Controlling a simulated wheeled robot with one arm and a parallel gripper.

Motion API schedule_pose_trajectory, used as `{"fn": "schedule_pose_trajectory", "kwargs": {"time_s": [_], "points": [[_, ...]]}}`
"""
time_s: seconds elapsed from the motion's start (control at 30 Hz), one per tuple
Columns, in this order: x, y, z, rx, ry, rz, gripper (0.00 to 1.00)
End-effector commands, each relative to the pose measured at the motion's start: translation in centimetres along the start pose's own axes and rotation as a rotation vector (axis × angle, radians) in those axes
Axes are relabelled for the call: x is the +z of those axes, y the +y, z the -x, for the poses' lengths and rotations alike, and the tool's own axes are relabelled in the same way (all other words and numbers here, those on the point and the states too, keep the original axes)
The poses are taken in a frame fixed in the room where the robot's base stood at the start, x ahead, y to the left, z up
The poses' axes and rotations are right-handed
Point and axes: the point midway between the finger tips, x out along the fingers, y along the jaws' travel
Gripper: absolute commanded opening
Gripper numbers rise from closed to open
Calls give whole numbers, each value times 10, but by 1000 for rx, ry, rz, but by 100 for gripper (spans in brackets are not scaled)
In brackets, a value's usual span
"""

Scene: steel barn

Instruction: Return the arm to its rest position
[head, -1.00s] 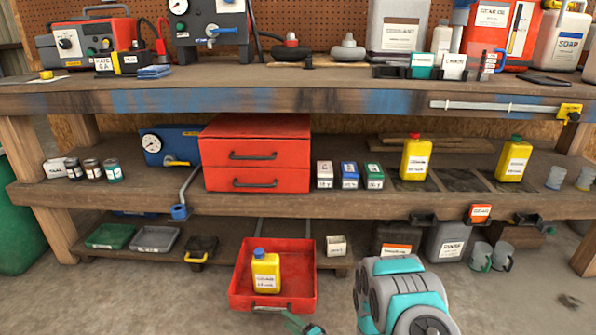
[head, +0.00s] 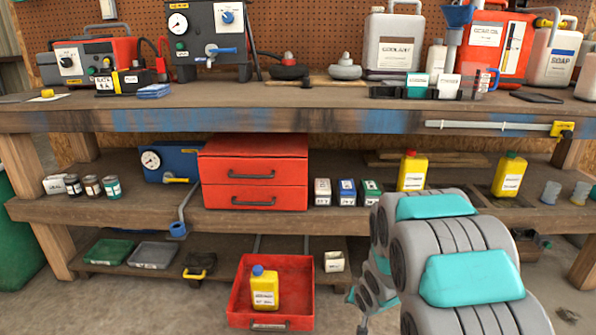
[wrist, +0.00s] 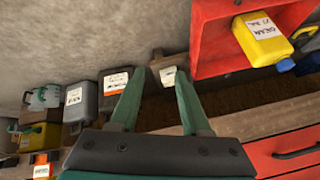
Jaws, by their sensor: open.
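My gripper (wrist: 158,100) shows in the wrist view with its two green fingers spread apart and nothing between them. In the head view my grey and teal arm rises at the lower right, and the fingers are not clearly visible there. In the head view a yellow bottle with a blue cap (head: 265,288) stands upright in the open red drawer (head: 243,318). The same bottle (wrist: 264,40) and drawer (wrist: 212,40) show at the upper right of the wrist view, apart from my gripper.
A workbench (head: 300,118) spans the view, crowded with containers on top. The middle shelf holds a red drawer cabinet (head: 254,172), small boxes and two yellow bottles.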

Motion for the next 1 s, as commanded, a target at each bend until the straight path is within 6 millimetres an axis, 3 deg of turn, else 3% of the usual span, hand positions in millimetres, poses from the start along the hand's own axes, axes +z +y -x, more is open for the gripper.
{"fn": "schedule_pose_trajectory", "kwargs": {"time_s": [0.03, 0.17, 0.43, 0.67, 1.0], "points": [[-6, 4, 20, 33, -6, 17, 47], [-4, 21, 66, 122, -54, 56, 47], [22, 44, 166, 249, -199, 121, 47], [69, 52, 254, 290, -365, 172, 47], [160, 48, 375, 232, -631, 271, 47]]}}
